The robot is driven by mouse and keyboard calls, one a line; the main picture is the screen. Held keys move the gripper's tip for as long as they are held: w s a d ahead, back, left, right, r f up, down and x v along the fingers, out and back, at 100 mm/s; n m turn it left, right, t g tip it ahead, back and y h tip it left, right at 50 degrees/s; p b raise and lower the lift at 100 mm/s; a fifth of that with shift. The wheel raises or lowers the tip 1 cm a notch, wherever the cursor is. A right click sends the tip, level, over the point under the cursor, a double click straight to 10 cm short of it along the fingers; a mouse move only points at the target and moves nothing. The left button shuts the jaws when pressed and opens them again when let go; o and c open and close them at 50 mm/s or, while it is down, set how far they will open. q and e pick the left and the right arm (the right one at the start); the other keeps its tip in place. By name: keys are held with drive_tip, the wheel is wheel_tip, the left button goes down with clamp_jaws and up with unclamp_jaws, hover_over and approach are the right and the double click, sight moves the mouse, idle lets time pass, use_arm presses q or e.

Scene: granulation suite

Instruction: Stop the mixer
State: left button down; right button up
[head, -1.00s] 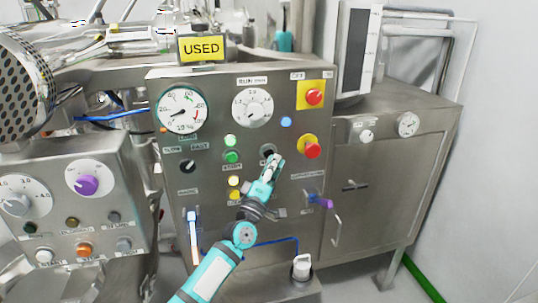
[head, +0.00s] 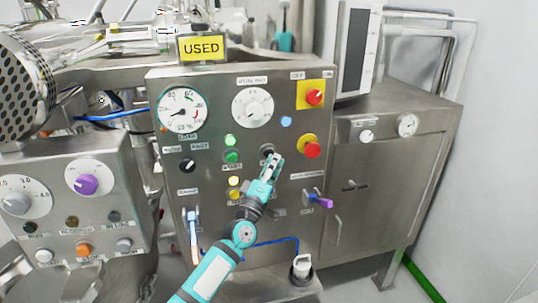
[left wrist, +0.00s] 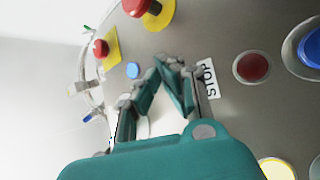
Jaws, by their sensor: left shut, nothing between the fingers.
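The grey control panel (head: 215,215) of the mixer fills the middle of the head view. My left gripper (head: 273,158) is shut and empty, its tips at the panel just below a dark round button (head: 267,149), which it partly covers. A green START button (head: 232,156) is to its left. My right gripper is not in view.
A red emergency button (head: 312,150) on yellow sits right of my gripper, with a red switch (head: 314,97) above. A purple handle (head: 321,202) sticks out lower right. A dark red button (left wrist: 252,66) is near the STOP label. A smaller control box (head: 75,215) is at left.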

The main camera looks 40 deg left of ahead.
use_arm(q)
drive_tip(key=shift+w+a, duration=0.2)
drive_tip(key=shift+a, duration=0.05)
drive_tip(key=shift+w+a+b, duration=0.25)
drive_tip(key=shift+a+b, duration=0.05)
drive_tip(key=shift+b, duration=0.05)
idle(0.8)
drive_tip(key=shift+d, duration=0.1)
drive_tip(key=shift+s+d+p, duration=0.55)
drive_tip(key=s+d+p, duration=0.2)
drive_tip(key=s+d, duration=0.1)
drive_tip(key=shift+s+d+p, duration=0.15)
drive_tip(key=shift+d+p, duration=0.15)
drive_tip(key=shift+d, duration=0.1)
